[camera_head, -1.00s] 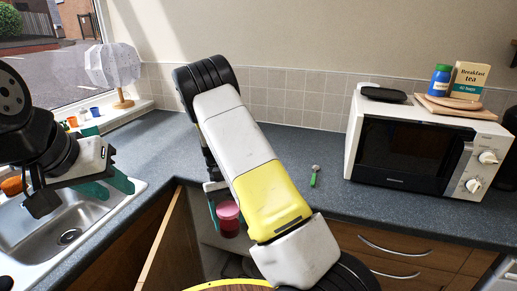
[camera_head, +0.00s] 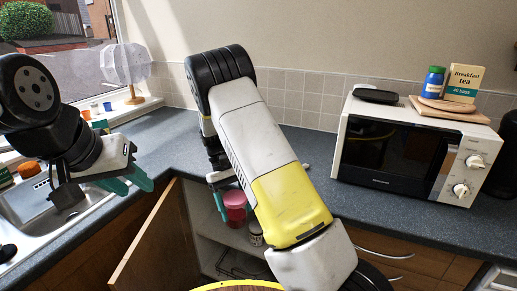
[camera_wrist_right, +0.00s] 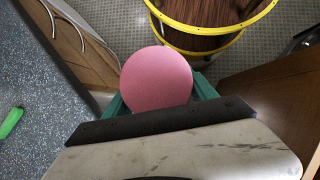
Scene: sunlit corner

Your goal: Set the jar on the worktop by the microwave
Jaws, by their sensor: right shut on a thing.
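The jar (camera_head: 236,211), red-pink with a pink lid, is at the open corner cupboard, just below worktop level. In the right wrist view its round pink lid (camera_wrist_right: 157,78) fills the middle. My right gripper (camera_head: 222,199) is shut on the jar; its teal fingers show on both sides of the lid, and my forearm partly hides the grip. The white microwave (camera_head: 410,155) stands on the grey worktop (camera_head: 400,213) at the right. My left gripper (camera_head: 134,184) is open and empty by the sink, its teal fingers apart.
An open wooden cupboard door (camera_head: 150,243) stands left of the jar, and another small jar (camera_head: 256,233) is inside the cupboard. A green-handled utensil (camera_wrist_right: 12,122) lies on the worktop. A yellow-rimmed round container (camera_wrist_right: 215,47) stands below. Worktop before the microwave is clear.

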